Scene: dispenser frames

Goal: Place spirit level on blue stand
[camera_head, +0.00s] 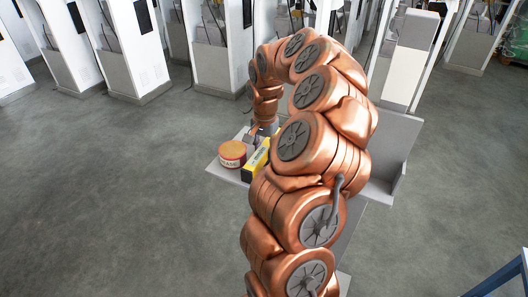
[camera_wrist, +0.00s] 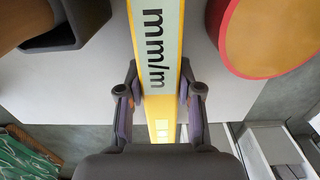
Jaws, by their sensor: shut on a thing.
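The spirit level is a yellow bar with a pale label reading "mm/m". In the wrist view, the spirit level (camera_wrist: 158,45) runs lengthwise between the fingers of my gripper (camera_wrist: 160,108), which is shut on its sides. In the head view, the yellow level (camera_head: 256,163) is at the grey shelf, partly covered by my copper arm. I cannot tell whether it touches the shelf. My gripper is mostly hidden by my arm there. A blue bar frame (camera_head: 503,275) shows at the bottom right corner; I cannot tell whether it is the blue stand.
A round red and yellow tin (camera_head: 232,153) stands on the grey shelf (camera_head: 222,173), close left of the level. It shows at the wrist view's upper right (camera_wrist: 268,35). A dark grey and brown object (camera_wrist: 75,25) is at its upper left. Open floor lies left; white cabinets stand behind.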

